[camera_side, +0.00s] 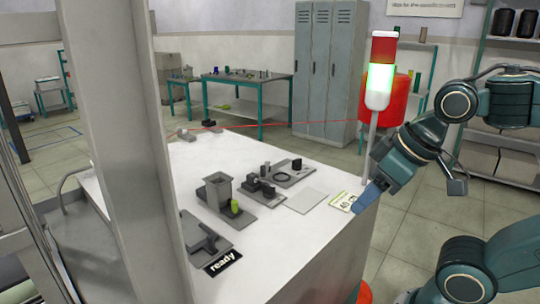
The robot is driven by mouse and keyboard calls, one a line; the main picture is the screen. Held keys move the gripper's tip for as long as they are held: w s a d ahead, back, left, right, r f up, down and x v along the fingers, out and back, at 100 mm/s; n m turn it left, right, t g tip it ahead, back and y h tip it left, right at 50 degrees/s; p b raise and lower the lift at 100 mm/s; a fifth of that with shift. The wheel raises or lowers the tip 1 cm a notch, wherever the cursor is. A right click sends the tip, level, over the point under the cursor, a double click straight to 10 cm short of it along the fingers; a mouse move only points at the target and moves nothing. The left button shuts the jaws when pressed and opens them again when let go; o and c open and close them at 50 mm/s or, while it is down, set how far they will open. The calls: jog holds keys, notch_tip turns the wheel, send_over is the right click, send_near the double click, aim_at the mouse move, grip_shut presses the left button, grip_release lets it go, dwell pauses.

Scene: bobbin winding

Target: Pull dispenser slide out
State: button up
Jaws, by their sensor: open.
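A grey upright box with an open top (217,187), which looks like the dispenser, stands on a dark base plate on the white table. A small yellow-green piece (235,207) sits at its lower front right. I cannot make out a separate slide at this size. My gripper (366,199) is at the table's right edge, beside a small printed card and well to the right of the dispenser. It is open, and I see nothing held in it.
The white table (290,255) also carries dark fixtures (262,184), a blank grey plate (306,200), the printed card (345,201), another grey fixture (204,240) and a "ready" sign (223,263). A signal tower (378,85) shows green behind. A grey post (130,150) blocks the left.

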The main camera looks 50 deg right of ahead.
jog(key=shift+r, duration=0.1)
jog(key=c, duration=0.5)
jog(key=w+a+g, duration=0.2)
jog(key=w+a, duration=0.1)
jog(key=w, duration=0.5)
jog(key=w+a+r+g, duration=0.1)
jog(key=w+a, duration=0.2)
jog(key=w, duration=0.5)
jog(key=w+a+r+g, duration=0.1)
jog(key=w+a+g, duration=0.1)
jog(key=w, duration=0.6)
jog(key=shift+a+r+g, duration=0.1)
jog(key=shift+a+g, duration=0.2)
jog(key=shift+a, duration=0.4)
